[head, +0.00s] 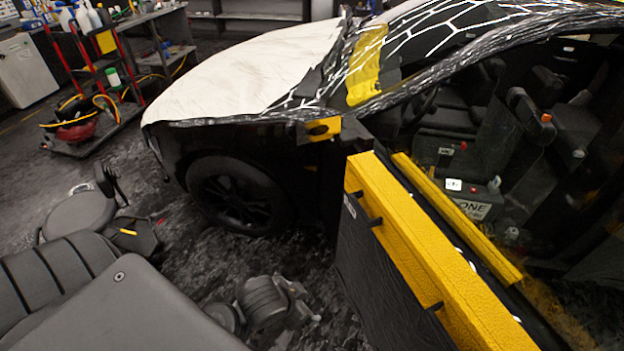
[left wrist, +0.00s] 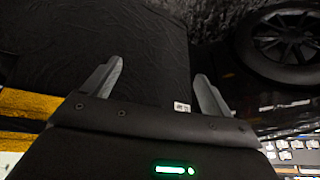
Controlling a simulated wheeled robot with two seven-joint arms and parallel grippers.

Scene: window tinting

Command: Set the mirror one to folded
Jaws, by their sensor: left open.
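I cannot clearly make out the mirror. A small yellow part with a dark oval (head: 320,130) sits at the car's front pillar, by the door's front edge, and I cannot tell whether it is the mirror or how it is set. My left gripper (head: 307,303) is low beside the dark door panel in the head view. In the left wrist view my left gripper (left wrist: 155,88) is open, with its two grey fingers wide apart and nothing between them. It faces the dark door panel (left wrist: 150,50). My right gripper is in neither view.
The yellow-topped door (head: 440,255) stands along the car's right-hand part. The front wheel (head: 237,197) and pale-covered hood (head: 245,72) lie left of it. A red cart (head: 88,70) stands at the back left.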

